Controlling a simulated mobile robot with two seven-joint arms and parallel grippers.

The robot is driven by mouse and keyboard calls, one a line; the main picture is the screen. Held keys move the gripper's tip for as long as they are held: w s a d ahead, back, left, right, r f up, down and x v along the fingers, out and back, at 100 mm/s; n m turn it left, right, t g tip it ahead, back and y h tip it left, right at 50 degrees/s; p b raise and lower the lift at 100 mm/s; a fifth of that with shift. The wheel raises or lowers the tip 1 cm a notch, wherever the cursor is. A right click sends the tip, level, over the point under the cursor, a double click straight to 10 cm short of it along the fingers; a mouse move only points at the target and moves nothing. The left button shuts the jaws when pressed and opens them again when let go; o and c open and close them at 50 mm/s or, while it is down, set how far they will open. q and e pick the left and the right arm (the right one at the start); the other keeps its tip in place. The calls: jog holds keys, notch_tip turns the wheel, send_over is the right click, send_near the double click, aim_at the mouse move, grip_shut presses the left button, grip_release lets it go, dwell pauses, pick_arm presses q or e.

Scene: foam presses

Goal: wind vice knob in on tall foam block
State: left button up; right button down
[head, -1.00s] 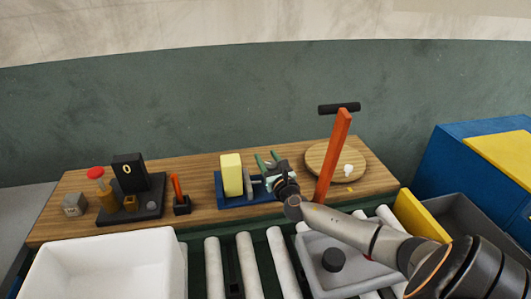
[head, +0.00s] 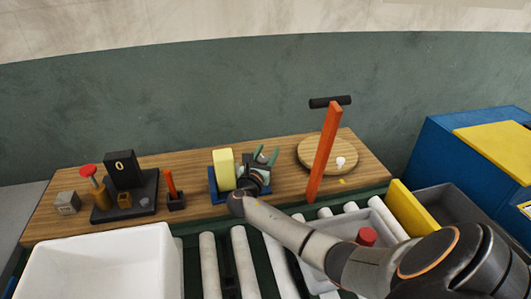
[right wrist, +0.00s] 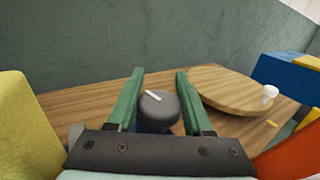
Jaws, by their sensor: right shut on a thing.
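The tall yellow foam block (head: 224,164) stands upright in the blue vice (head: 213,188) on the wooden bench. It also shows at the left edge of the right wrist view (right wrist: 24,130). My right gripper (head: 266,156) is at the vice's right side, and its wrist hides much of that side. In the right wrist view its green fingers (right wrist: 155,95) are on either side of the dark round vice knob (right wrist: 158,107), which has a white mark on top, and are shut on it. Whether the vice's jaw touches the block is hidden. My left gripper is out of view.
An orange lever (head: 324,155) with a black handle stands right of the gripper, before a round wooden board (head: 312,148). Left are a small orange-handled tool (head: 172,188) and a black press (head: 122,172). A white bin (head: 105,265) and rollers (head: 243,262) lie in front.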

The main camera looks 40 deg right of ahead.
dwell(0.5)
jog(key=shift+c, duration=1.6)
grip_release()
jog(key=v, duration=1.2)
jog(key=shift+a, duration=0.25)
